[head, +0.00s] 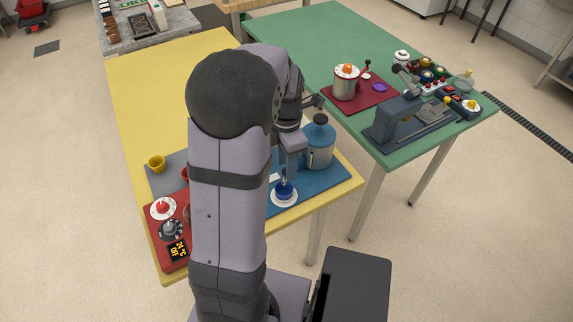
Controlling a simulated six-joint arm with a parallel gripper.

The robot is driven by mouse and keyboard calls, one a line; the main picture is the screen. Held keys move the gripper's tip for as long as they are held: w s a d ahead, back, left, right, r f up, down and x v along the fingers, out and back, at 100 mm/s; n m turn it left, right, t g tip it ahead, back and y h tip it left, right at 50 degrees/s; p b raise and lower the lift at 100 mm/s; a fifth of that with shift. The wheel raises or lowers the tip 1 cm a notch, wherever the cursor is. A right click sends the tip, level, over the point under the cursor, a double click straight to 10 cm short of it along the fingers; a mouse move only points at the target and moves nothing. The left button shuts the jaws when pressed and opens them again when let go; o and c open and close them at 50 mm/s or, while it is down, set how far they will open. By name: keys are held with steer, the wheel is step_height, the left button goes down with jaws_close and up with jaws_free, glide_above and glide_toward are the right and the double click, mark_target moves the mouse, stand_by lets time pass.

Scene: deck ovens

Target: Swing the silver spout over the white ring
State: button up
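My gripper (289,178) points down over the blue mat (332,186) on the yellow table, just above a blue knob (284,189). The picture is too small to tell whether they touch or whether the fingers are open. A white ring-like disc (291,201) lies around the base of the blue knob. I cannot make out a silver spout for certain; my arm hides the middle of the yellow table. A blue-grey canister (321,146) with a black knob on top stands just right of my gripper.
A red panel (173,255) with dials and a display is at the table's left front. A yellow cup (156,163) stands on a grey mat. The green table (330,48) at right holds a pot (347,84) and a grey machine (400,122). The yellow table's back is clear.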

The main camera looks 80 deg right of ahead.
steer(key=shift+r+b, duration=0.45)
steer(key=shift+r, duration=2.8)
